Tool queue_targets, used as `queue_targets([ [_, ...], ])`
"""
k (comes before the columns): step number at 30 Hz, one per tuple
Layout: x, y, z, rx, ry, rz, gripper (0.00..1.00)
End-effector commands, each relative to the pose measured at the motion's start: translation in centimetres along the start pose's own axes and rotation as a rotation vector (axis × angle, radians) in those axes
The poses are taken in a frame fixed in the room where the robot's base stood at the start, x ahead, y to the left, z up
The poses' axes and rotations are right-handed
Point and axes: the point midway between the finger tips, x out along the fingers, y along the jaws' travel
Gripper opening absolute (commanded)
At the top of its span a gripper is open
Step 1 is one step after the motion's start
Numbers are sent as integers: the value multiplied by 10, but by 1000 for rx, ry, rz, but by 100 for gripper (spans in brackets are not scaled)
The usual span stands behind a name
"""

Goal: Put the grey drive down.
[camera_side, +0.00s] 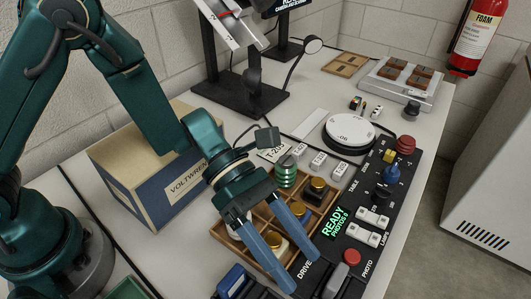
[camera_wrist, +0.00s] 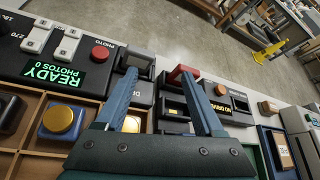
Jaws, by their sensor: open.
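My gripper (camera_side: 298,268) is open over the front end of a wooden compartment tray (camera_side: 262,208). Its two blue fingers also show in the wrist view (camera_wrist: 158,75), spread apart. A pale block with a gold knob (camera_side: 277,243), possibly the grey drive, sits in a tray compartment between the fingers in the side view. In the wrist view its gold top (camera_wrist: 132,123) shows partly behind the left finger. I cannot tell whether the fingers touch it. A blue block with a gold knob (camera_wrist: 60,122) sits in the compartment beside it.
A black control panel (camera_side: 331,247) with buttons and a READY display runs beside the tray. A device with a red handle (camera_wrist: 184,74) and a NO DRIVE display stands past the fingers. A carton (camera_side: 150,172), a round white turntable (camera_side: 350,132) and a monitor stand (camera_side: 237,95) surround the work.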

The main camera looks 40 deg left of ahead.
Motion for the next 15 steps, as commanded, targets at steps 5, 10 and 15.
queue_targets([
  [5,12,-14,-3,-88,211,-87,70],
  [10,16,-12,-6,-97,428,-39,70],
  [15,15,5,2,-31,590,115,70],
])
